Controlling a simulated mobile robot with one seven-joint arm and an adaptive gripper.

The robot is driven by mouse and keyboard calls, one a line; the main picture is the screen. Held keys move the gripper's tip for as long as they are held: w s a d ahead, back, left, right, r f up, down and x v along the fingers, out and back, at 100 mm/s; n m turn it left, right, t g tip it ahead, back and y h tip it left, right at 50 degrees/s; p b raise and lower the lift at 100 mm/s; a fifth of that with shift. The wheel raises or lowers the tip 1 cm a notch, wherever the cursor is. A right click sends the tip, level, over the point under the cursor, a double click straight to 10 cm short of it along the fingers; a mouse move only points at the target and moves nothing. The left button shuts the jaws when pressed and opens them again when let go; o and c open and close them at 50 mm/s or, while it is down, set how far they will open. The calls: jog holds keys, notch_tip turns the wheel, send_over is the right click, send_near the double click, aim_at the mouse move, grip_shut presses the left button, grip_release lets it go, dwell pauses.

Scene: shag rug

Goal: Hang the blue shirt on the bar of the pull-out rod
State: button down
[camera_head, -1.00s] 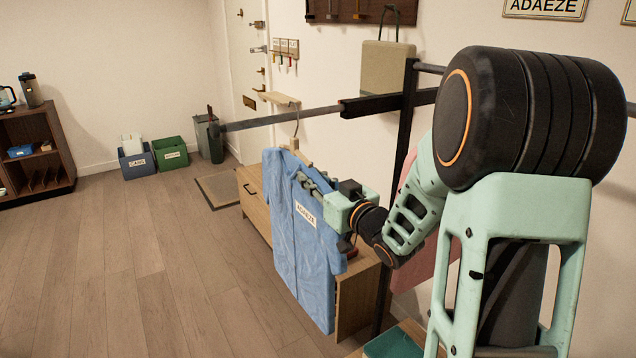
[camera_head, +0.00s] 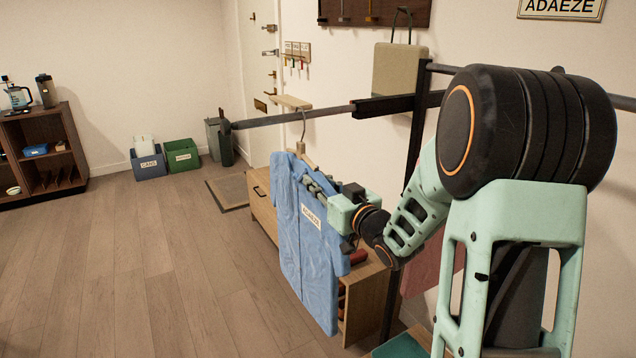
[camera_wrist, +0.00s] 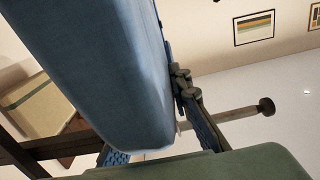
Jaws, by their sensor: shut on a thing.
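The blue shirt (camera_head: 305,240), with an ADAEZE label, hangs upright on a wooden hanger (camera_head: 308,160) with a metal hook. My gripper (camera_head: 318,184) is shut on the shirt near its shoulder. The bar of the pull-out rod (camera_head: 265,121) runs from its dark bracket (camera_head: 385,105) to a capped left end (camera_head: 225,127). The hook top overlaps the bar in the head view; I cannot tell whether it is around it. In the wrist view the shirt (camera_wrist: 100,60) fills much of the left, with the bar's capped end (camera_wrist: 265,106) behind.
A dark post (camera_head: 413,140) carries the bracket. A wooden bench (camera_head: 365,290) stands below and behind the shirt. A small wall shelf (camera_head: 291,102) and beige bag (camera_head: 398,68) are behind the bar. Green and blue bins (camera_head: 181,155) stand far left. The floor left of the shirt is clear.

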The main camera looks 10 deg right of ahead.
jog(key=c, duration=1.8)
grip_release()
jog(key=shift+r, duration=0.1)
jog(key=shift+o, duration=0.6)
jog(key=shift+s, duration=0.1)
